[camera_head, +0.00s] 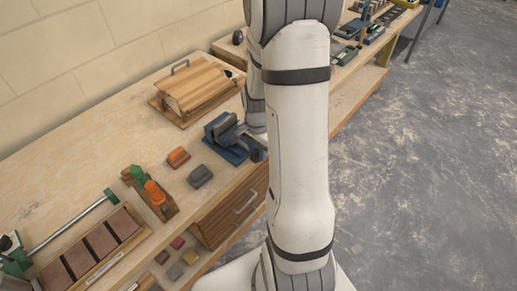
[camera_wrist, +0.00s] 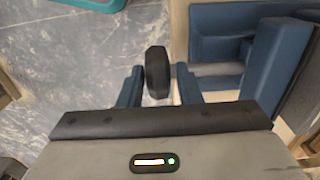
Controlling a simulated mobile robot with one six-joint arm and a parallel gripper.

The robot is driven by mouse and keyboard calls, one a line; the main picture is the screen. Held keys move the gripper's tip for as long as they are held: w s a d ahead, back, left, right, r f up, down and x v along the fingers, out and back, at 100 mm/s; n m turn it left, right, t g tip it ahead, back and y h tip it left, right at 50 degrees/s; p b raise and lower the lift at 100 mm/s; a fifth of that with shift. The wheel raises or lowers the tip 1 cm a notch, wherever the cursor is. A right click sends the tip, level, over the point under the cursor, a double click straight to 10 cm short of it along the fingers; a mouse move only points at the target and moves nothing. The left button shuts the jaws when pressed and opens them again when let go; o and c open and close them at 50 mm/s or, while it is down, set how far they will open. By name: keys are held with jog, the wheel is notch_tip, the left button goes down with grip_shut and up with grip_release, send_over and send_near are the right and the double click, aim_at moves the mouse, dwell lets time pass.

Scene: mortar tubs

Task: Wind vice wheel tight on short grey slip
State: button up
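The blue vice (camera_head: 226,137) stands on the bench near its front edge, partly behind my arm. In the wrist view its blue body (camera_wrist: 285,60) fills the right side. The dark vice wheel (camera_wrist: 157,72) stands edge-on between the two blue fingertips of my gripper (camera_wrist: 158,86). The gripper is open, with a narrow gap showing on each side of the wheel.
An orange block (camera_head: 178,157) and a dark grey block (camera_head: 200,176) lie left of the vice. A plane (camera_head: 150,192) and a tray of dark slabs (camera_head: 95,247) are further left. Open floor (camera_head: 430,150) lies right.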

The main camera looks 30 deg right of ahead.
jog(key=c, duration=0.6)
jog(key=shift+d, duration=0.15)
grip_shut()
jog(key=shift+w+d+g+y+p, duration=0.1)
jog(key=shift+g+y+p, duration=0.3)
jog(key=shift+y, duration=0.5)
jog(key=y, duration=0.2)
jog(key=g+y, duration=0.1)
jog(key=y, duration=0.1)
jog(key=shift+w+d+f, duration=0.15)
jog(key=shift+d+f, duration=0.05)
jog(key=shift+d, duration=0.2)
jog(key=y, duration=0.1)
jog(key=g+y, duration=0.1)
jog(key=y, duration=0.1)
jog(key=f+g+y, duration=0.1)
jog(key=y, duration=0.1)
jog(key=shift+w+d, duration=0.1)
jog(key=shift+d, duration=0.2)
jog(key=g+y+b, duration=0.1)
jog(key=y, duration=0.1)
jog(key=g+y+b, duration=0.1)
jog(key=y, duration=0.2)
jog(key=shift+d+f, duration=0.1)
jog(key=shift+f, duration=0.3)
